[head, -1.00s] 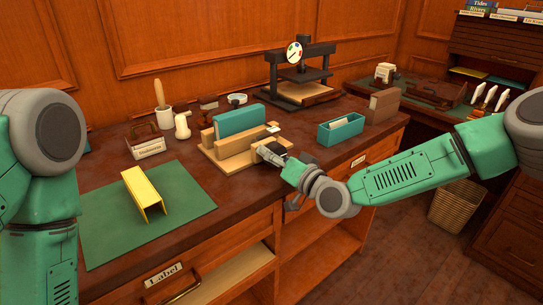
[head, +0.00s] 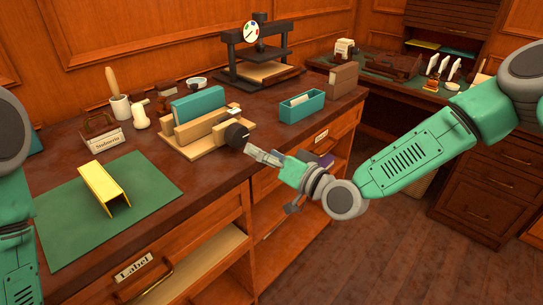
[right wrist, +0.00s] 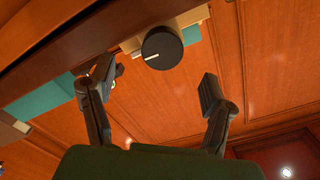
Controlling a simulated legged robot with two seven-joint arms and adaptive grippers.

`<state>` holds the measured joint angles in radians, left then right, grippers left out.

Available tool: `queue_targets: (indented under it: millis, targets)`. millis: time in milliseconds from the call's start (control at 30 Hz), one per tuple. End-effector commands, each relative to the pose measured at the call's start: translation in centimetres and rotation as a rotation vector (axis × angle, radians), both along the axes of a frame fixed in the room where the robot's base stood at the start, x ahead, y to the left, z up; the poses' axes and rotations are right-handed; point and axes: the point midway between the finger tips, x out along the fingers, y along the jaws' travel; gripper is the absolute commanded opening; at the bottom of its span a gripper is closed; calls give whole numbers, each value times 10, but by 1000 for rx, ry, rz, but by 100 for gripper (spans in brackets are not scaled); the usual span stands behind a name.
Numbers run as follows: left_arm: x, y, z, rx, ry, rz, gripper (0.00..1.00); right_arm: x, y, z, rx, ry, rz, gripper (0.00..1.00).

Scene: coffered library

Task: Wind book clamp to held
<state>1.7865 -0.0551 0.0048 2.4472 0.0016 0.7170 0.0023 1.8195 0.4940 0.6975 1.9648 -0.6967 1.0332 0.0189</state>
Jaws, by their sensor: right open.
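The book clamp is a light wooden press (head: 190,150) on the dark bench in the head view, with a teal book (head: 198,104) upright between its boards. Its round black knob (head: 237,135) faces my right arm. The knob (right wrist: 162,48) also shows in the right wrist view, with a white pointer line on its face. My right gripper (head: 250,150) is in front of the knob and apart from it. In the right wrist view its fingers (right wrist: 155,95) are spread and empty, with the knob beyond them. My left arm shows at the left edge; its gripper is out of view.
A yellow folded piece (head: 104,185) stands on a green mat (head: 150,185) at the left. A teal box (head: 302,108), a dial press (head: 262,70), a white mug (head: 121,108) and a labelled card box (head: 106,142) stand around the clamp. Drawers lie below the bench edge.

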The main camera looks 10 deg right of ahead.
Motion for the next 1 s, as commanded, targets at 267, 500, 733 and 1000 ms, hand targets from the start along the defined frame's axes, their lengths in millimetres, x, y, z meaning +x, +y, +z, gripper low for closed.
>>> queue_targets:
  millis: [267, 500, 733, 1000]
  targets:
    - [0, 0, 0, 0, 0, 0, 64, -20, -15, 1, 2, -2, -1, 71]
    - [1, 0, 0, 0, 2, 0, 64, -20, -15, 2, 2, -4, -1, 71]
    - [2, 0, -1, 0, 2, 0, 64, -55, -2, -52, -81, 145, 47, 71]
    - [2, 0, -1, 0, 3, 0, 64, -240, -55, -231, -540, 768, 136, 71]
